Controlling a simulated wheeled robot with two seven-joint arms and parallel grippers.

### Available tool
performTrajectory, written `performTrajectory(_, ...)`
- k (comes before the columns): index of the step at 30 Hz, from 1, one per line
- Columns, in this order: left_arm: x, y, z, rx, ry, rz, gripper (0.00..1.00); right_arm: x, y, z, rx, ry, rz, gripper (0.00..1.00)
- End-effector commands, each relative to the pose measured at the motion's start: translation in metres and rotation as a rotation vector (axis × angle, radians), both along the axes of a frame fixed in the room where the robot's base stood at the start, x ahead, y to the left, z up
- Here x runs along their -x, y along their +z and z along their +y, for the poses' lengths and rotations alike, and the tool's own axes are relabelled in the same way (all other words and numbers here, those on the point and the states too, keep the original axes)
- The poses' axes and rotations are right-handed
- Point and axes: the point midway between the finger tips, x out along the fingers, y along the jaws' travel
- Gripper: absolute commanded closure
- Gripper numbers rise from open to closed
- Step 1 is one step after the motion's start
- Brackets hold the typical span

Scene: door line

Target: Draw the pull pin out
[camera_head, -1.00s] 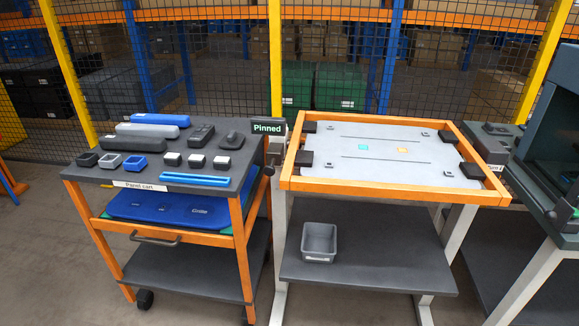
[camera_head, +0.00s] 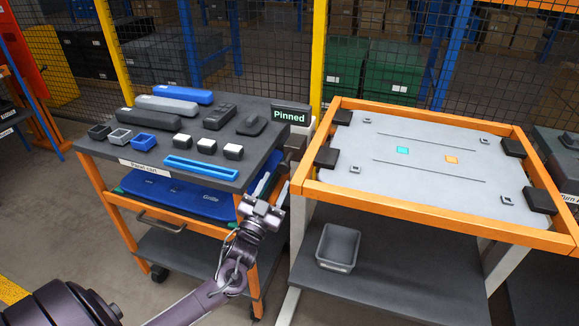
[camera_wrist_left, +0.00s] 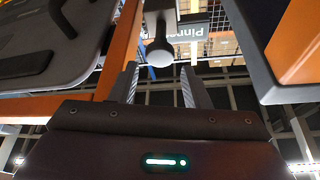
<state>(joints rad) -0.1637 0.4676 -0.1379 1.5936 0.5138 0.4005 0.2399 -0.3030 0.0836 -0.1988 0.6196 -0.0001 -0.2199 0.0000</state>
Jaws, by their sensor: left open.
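The pull pin (camera_wrist_left: 160,52) shows in the left wrist view as a grey shaft with a rounded knob at its end. It sits between and just beyond my open fingertips, with a gap on both sides. My left gripper (camera_head: 272,198) is at the right side of the cart in the head view, below the "Pinned" sign (camera_head: 290,115). Its two fingers (camera_wrist_left: 159,84) are apart and empty in the left wrist view. In the head view I cannot make out the pin clearly. The sign shows upside down in the left wrist view (camera_wrist_left: 190,30). My right gripper is not in view.
The panel cart (camera_head: 262,150) carries blocks, small bins and a blue bar. An orange-framed table (camera_head: 410,218) with a grey panel stands to its right, a grey bin (camera_head: 338,246) on its shelf. The gap between cart and table is narrow.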

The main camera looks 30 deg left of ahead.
Motion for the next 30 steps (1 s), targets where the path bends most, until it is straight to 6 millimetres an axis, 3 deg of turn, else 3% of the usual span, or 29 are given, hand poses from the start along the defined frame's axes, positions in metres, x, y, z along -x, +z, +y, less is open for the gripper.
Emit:
performTrajectory(9, -0.044, 0.018, 0.006, 0.000, 0.000, 0.001, 0.57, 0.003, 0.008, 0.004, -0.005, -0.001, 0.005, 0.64)
performTrajectory(21, -0.051, 0.020, 0.006, 0.001, 0.000, 0.003, 0.59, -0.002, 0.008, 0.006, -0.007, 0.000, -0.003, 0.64)
performTrajectory(30, -0.051, 0.020, 0.006, 0.000, 0.000, 0.003, 0.98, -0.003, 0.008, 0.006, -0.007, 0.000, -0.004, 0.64)
